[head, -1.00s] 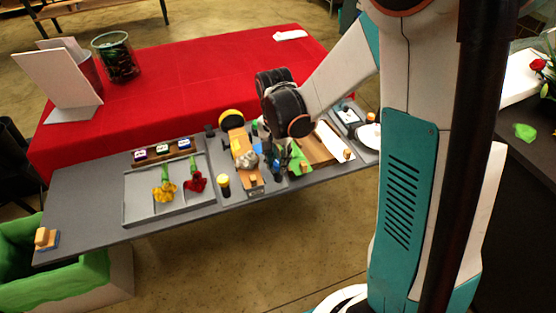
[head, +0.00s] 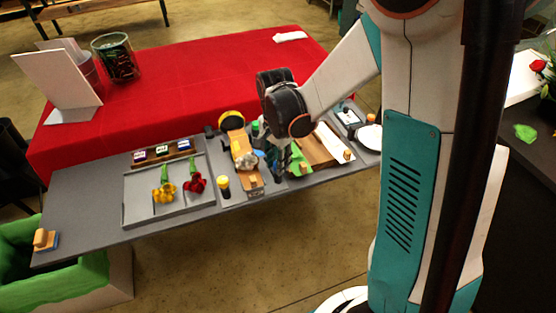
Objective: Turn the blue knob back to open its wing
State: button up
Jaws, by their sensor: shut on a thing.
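My gripper (head: 278,166) hangs below the dark wrist at the wooden wrapping station, pointing down, small and partly in shadow. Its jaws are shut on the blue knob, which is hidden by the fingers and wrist. Beside it on the left, a tan wooden stand (head: 239,143) holds a pale flower bunch (head: 247,161). A green sheet (head: 297,158) lies just right of the gripper. The wing at the blue knob cannot be made out clearly behind the gripper.
A grey tray (head: 140,203) with yellow flowers (head: 163,193) and red flowers (head: 196,183) lies left. A black post with a yellow top (head: 223,186) stands near the front edge. A brown board (head: 316,149) and a white plate (head: 369,137) are right. The red table (head: 180,90) is behind.

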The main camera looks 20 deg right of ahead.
jog(key=o, duration=1.1)
jog(key=r, duration=1.2)
jog(key=shift+w+a, duration=0.1)
jog(key=shift+w, duration=0.1)
jog(key=s+r+n+t, duration=0.2)
jog(key=s+n, duration=0.2)
jog(key=s, duration=0.1)
jog(key=s+r+n+t, duration=0.1)
jog(key=s+n+t, duration=0.2)
jog(key=s+n, duration=0.1)
jog(key=s+r+n+t, duration=0.2)
jog(key=s+n, duration=0.2)
jog(key=s, duration=0.2)
jog(key=shift+s+d+r+n+t, duration=0.2)
jog(key=shift+s+r+n+t, duration=0.1)
jog(key=shift+r+n, duration=0.1)
